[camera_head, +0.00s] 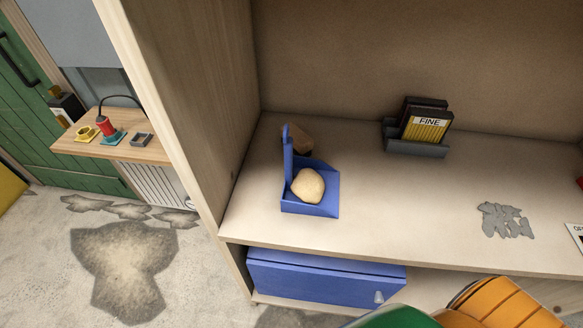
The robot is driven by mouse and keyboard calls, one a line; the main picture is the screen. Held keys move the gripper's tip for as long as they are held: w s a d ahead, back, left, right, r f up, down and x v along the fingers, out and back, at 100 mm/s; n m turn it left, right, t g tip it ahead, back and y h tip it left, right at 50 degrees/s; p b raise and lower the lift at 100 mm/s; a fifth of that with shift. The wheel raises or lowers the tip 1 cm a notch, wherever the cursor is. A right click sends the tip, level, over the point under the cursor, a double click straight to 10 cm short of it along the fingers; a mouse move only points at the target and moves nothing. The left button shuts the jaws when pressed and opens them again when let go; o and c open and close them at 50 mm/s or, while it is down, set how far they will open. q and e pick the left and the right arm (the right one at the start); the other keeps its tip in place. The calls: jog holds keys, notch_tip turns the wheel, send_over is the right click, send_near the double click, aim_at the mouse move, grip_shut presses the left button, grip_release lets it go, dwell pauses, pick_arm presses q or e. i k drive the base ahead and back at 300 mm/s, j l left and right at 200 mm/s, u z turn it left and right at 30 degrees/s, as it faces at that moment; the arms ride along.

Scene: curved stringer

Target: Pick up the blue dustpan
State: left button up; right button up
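The blue dustpan (328,200) sits on the pale wooden shelf, toward its left end. An upright blue part (288,160) rises at its left side. A tan, rounded lump like a stone or potato (307,185) sits in it and hides part of the pan floor. A browner lump (300,138) lies behind the dustpan, partly hidden by the upright part.
The shelf (400,215) has a side wall close left of the dustpan. A dark holder (415,148) with a "FINE" pack stands behind right. Grey flakes (504,220) lie at right. A blue drawer (325,280) is below. Green and orange rounded shapes cover the lower right edge.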

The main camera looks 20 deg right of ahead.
aim_at(311, 186)
jog(key=k+l+z, duration=0.1)
jog(key=l+z, duration=0.15)
jog(key=z, duration=0.2)
jog(key=l+z, duration=0.2)
jog(key=z, duration=0.2)
jog(key=l+z, duration=0.3)
jog(key=z, duration=0.15)
jog(key=l+z, duration=0.25)
jog(key=z, duration=0.2)
jog(key=i+l+z, duration=0.1)
jog(key=l+z, duration=0.15)
jog(key=z, duration=0.2)
jog(key=i+l+z, duration=0.1)
jog(key=z, duration=0.3)
jog(key=i+l+z, duration=0.15)
jog(key=z, duration=0.3)
jog(key=k+u, duration=0.1)
jog(key=u, duration=0.35)
jog(key=k+u, duration=0.1)
jog(key=u, duration=0.3)
jog(key=k+u, duration=0.15)
jog(key=u, duration=0.3)
jog(key=j+u, duration=0.1)
jog(key=u, duration=0.3)
jog(key=k+j+u, duration=0.15)
jog(key=u, duration=0.3)
